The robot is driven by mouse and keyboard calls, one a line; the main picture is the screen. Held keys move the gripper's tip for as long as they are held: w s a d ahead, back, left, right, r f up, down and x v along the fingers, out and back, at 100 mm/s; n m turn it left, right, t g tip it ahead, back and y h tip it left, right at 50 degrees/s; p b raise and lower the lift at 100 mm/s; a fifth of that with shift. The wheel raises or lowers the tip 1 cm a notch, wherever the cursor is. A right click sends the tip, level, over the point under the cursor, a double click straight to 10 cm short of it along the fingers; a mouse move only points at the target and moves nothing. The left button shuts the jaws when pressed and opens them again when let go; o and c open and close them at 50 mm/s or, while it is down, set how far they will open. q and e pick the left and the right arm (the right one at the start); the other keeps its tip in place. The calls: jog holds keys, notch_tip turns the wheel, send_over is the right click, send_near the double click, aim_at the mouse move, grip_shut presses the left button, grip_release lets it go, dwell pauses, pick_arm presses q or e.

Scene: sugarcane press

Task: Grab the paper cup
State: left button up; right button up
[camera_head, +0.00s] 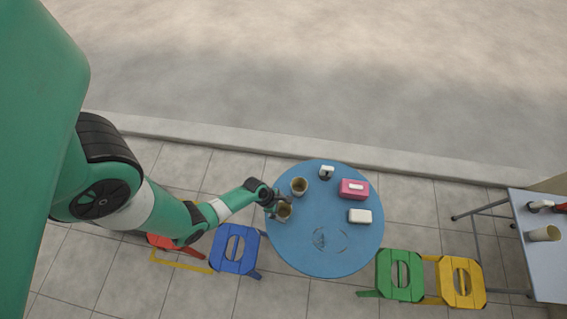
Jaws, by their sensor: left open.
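A paper cup (284,213) stands on the left side of the round blue table (320,258). My left gripper (276,204) is at this cup, its fingers open at the cup's upper left; whether they touch it cannot be told. A second similar cup (299,186) stands a little further back and to the right, apart from the gripper. Another cup (543,234) lies or leans on the side table at the far right. My right gripper does not show.
A pink box (354,189), a white box (360,216) and a small white-and-dark item (327,172) are on the blue table. Blue (236,248), red (176,246), green (400,275) and yellow (461,282) stools stand around. A side table (550,272) stands right.

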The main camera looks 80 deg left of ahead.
aim_at(286, 215)
pick_arm(q)
jog(key=b+x, duration=0.4)
jog(key=x, duration=0.1)
jog(key=shift+s+f, duration=0.25)
jog(key=shift+f, duration=0.1)
jog(key=shift+r, duration=0.15)
jog(key=c, duration=1.1)
jog(key=shift+c, duration=0.2)
notch_tip(286, 215, up, 4)
jog(key=p, duration=0.3)
jog(key=shift+r, duration=0.15)
jog(key=s+r+p, duration=0.4)
jog(key=r, duration=0.1)
jog(key=shift+p, duration=0.35)
jog(key=s+r+p, duration=0.3)
jog(key=s+p, duration=0.4)
jog(key=s, duration=0.3)
jog(key=shift+a+r, duration=0.15)
jog(key=shift+r, duration=0.2)
